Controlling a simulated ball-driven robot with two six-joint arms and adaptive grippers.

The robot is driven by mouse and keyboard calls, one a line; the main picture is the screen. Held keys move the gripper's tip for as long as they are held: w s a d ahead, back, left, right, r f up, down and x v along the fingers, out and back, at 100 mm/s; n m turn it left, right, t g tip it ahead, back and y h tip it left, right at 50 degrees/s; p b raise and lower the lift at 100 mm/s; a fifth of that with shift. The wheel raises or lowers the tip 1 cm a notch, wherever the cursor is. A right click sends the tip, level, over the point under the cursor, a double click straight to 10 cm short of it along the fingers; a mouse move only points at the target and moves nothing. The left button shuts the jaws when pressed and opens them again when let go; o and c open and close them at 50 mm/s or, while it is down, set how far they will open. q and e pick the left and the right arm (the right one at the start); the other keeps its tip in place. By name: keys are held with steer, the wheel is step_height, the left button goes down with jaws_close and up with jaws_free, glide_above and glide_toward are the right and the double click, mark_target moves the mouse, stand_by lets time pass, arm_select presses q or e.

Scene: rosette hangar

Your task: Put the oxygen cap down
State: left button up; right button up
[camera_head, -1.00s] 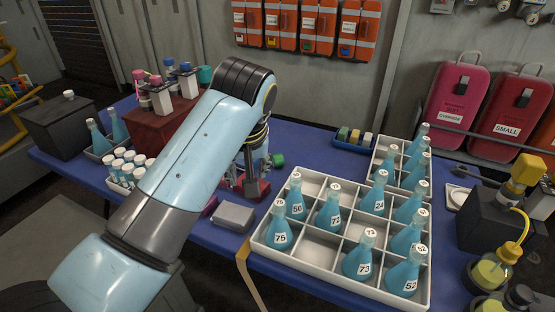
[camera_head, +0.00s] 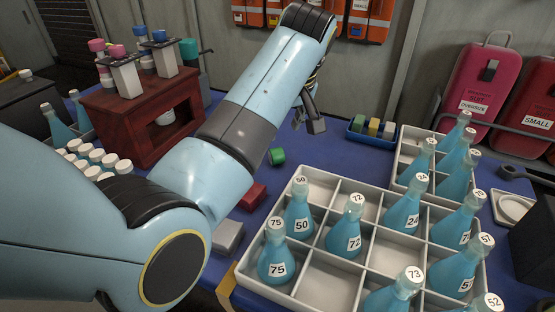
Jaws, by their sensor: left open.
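A small green cap (camera_head: 277,156), which looks like the oxygen cap, lies on the blue table behind the white divided crate. It lies apart from my left gripper. My left gripper (camera_head: 308,120) is open and empty, to the right of the cap and farther back, and appears raised above the table. My left arm crosses the middle of the view and hides part of the table. My right gripper is not in view.
The white divided crate (camera_head: 313,270) holds several numbered blue flasks. A dark red block (camera_head: 252,196) and a grey block (camera_head: 228,236) lie left of it. A blue tray (camera_head: 366,138) stands at the back, a red-brown rack (camera_head: 140,135) at the left.

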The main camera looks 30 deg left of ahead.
mark_target(277, 151)
arm_select(q)
steer(key=b+x, duration=0.1)
steer(key=x, duration=0.6)
steer(key=b+x, duration=0.1)
steer(key=x, duration=0.2)
steer(key=shift+s+a+f+b, duration=0.1)
steer(key=shift+s+f+b, duration=0.15)
steer(key=shift+f+b, duration=0.05)
steer(key=shift+w+a+f, duration=0.1)
steer(key=shift+w+f, duration=0.1)
steer(key=shift+f, duration=0.25)
steer(key=shift+r, duration=0.1)
steer(key=c, duration=0.6)
